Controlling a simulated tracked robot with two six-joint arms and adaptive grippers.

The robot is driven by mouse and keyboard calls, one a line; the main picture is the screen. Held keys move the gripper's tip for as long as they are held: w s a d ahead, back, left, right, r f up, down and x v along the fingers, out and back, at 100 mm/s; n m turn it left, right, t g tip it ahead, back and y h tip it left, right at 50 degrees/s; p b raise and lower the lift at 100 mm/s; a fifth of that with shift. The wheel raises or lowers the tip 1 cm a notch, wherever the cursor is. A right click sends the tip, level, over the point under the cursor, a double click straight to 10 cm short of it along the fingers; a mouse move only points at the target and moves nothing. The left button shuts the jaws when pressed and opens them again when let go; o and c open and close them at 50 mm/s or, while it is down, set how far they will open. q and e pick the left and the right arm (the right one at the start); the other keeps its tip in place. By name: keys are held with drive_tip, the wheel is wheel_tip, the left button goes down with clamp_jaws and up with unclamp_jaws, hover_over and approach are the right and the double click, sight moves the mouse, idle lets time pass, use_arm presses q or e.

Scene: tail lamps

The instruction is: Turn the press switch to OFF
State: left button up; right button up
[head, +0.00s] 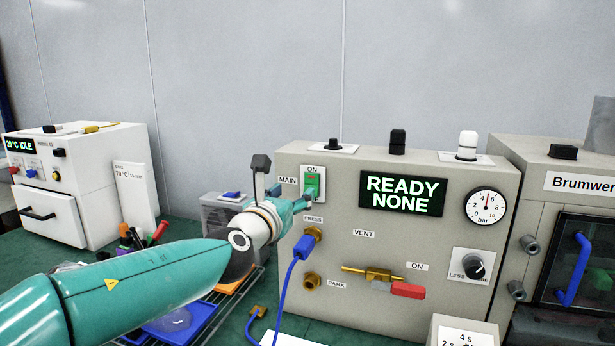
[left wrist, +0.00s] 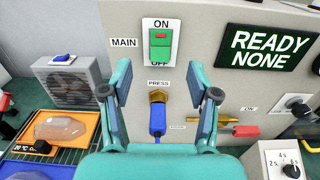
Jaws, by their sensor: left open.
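The press switch is a green rocker (head: 312,184) with a small red mark, on a white plate beside the label MAIN on the beige press box (head: 345,245). ON is printed above it. In the left wrist view the green rocker (left wrist: 160,44) sits above a partly covered OFF label. The press display (head: 402,194) reads READY NONE. My left gripper (head: 303,200) is just below and in front of the switch in the head view. In the left wrist view its fingers (left wrist: 161,80) are spread and empty, just below the switch plate. My right gripper is not in view.
A blue hose plug (head: 303,247) sits in the PRESS port below the switch. A valve with a red handle (head: 407,290) and a black knob (head: 473,266) are to the right. A grey fan box (left wrist: 82,85) stands left of the press. An orange tray (left wrist: 58,131) lies on a rack.

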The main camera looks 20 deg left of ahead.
sight(311, 177)
use_arm(q)
drive_tip(key=w+p, duration=0.3)
drive_tip(key=w, duration=0.7)
drive_tip(key=shift+w+d, duration=0.1)
drive_tip(key=shift+d, duration=0.1)
clamp_jaws()
drive_tip(key=c, duration=1.1)
unclamp_jaws()
drive_tip(key=t+b, duration=0.1)
drive_tip(key=b, duration=0.6)
drive_tip(key=f+t+b, duration=0.1)
drive_tip(key=t+b, duration=0.1)
drive_tip(key=b, duration=0.6)
drive_tip(key=t+b, duration=0.1)
drive_tip(key=b, duration=0.6)
drive_tip(key=shift+s+f+t, duration=0.3)
drive_tip(key=shift+f, duration=0.05)
drive_tip(key=shift+c, duration=0.2)
drive_tip(key=shift+b, duration=0.5)
clamp_jaws()
drive_tip(key=shift+r, duration=0.1)
drive_tip(key=o, duration=1.1)
unclamp_jaws()
drive_tip(key=shift+s, duration=0.1)
drive_tip(key=shift+o, duration=0.2)
